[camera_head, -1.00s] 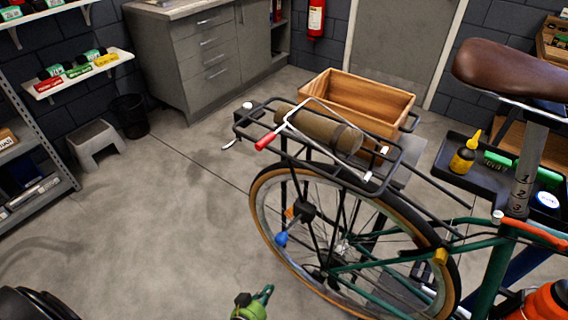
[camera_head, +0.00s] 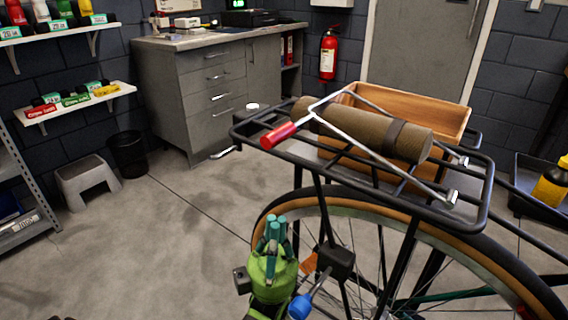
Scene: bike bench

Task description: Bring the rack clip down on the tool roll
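The rack clip (camera_head: 372,152) is a silver wire frame with a red grip (camera_head: 278,135), hinged at the right part of the black rear rack (camera_head: 487,192). It slants up leftward, its crossbar over the left part of the tool roll (camera_head: 360,128); I cannot tell whether they touch. The tool roll is a brown cylinder with a dark strap, lying on the rack. My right gripper is not in view.
A wooden crate (camera_head: 450,115) is behind the rack. The rear wheel (camera_head: 462,246) and a blue-ended part (camera_head: 300,306) are close to my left gripper. A grey step stool (camera_head: 88,180) and a black bin (camera_head: 128,155) stand at left. The floor between is clear.

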